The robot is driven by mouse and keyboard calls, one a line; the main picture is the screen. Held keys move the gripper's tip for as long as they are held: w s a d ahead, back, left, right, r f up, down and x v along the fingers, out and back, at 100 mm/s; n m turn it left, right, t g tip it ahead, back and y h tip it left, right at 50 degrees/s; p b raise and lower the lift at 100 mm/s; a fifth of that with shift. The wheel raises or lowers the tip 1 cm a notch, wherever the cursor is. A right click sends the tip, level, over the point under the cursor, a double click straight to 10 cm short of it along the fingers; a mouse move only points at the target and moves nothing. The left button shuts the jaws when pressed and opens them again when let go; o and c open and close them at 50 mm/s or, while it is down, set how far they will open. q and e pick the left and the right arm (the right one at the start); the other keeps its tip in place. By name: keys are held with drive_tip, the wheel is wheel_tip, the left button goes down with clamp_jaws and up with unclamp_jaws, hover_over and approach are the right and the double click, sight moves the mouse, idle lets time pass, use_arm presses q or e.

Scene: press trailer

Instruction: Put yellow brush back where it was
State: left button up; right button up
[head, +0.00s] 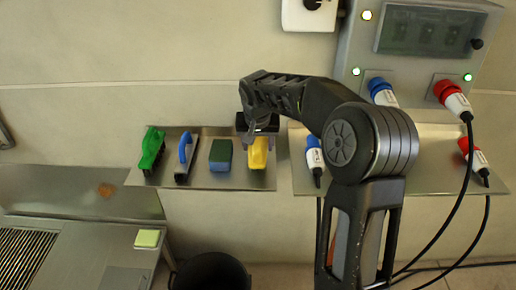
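The yellow brush (258,154) is at the right end of a metal wall shelf (205,184), beside a blue and green sponge. My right gripper (257,134) is directly at the brush's upper end, with its arm coming from the lower right. The gripper and wrist cover the brush's far part, and the fingers are too small and dark to show whether they are closed on it. My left gripper is not in view.
The shelf also holds a green brush (151,150), a blue-handled tool (185,154) and the sponge (220,154). On the right are a socket box (356,55), plugs and hanging black cables (460,205). A black bin (212,272) stands below.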

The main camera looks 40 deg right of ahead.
drive_tip(key=shift+f, duration=0.85)
drive_tip(key=shift+f, duration=0.25)
drive_tip(key=o, duration=1.6)
drive_tip(key=shift+r, duration=0.1)
drive_tip(key=shift+r, duration=0.1)
drive_tip(key=v, duration=1.2)
drive_tip(key=shift+b, duration=0.3)
